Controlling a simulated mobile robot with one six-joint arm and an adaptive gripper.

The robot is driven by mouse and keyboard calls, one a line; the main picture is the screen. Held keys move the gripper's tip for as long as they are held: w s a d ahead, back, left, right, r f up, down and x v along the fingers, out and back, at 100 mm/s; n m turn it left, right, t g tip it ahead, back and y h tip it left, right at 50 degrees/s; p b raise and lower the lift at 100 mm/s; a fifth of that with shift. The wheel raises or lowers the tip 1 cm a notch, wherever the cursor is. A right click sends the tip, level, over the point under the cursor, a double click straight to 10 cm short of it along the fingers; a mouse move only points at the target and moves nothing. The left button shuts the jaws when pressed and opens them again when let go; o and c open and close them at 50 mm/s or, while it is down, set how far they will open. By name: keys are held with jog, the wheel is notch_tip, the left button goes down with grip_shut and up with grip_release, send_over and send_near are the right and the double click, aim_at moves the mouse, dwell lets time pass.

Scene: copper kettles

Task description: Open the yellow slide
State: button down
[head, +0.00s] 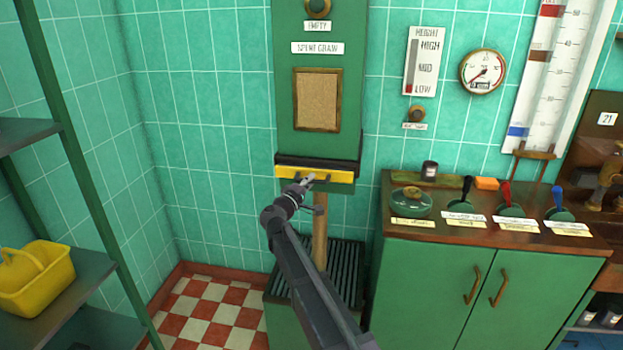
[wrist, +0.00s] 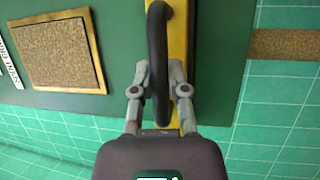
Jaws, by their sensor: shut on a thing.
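The yellow slide (head: 338,176) is a flat bar across the bottom of the green wall box (head: 318,143), just under a dark ledge. It also shows in the wrist view (wrist: 180,45) as an upright yellow strip. A black handle (wrist: 157,50) loops out from it. My gripper (head: 308,181) is at the slide's middle in the head view. In the wrist view my gripper (wrist: 159,85) has one finger on each side of the handle and is shut on it. The inside of the box is hidden.
Below the slide are a brown post (head: 320,235) and a dark slatted grate (head: 345,270). A green cabinet (head: 430,285) with coloured-handled scoops on top stands at the right. A shelf with a yellow basket (head: 38,278) is at the left.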

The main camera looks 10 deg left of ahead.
jog(key=s, duration=0.9)
jog(key=shift+s, duration=0.1)
jog(key=c, duration=0.6)
grip_release()
jog(key=shift+c, duration=0.2)
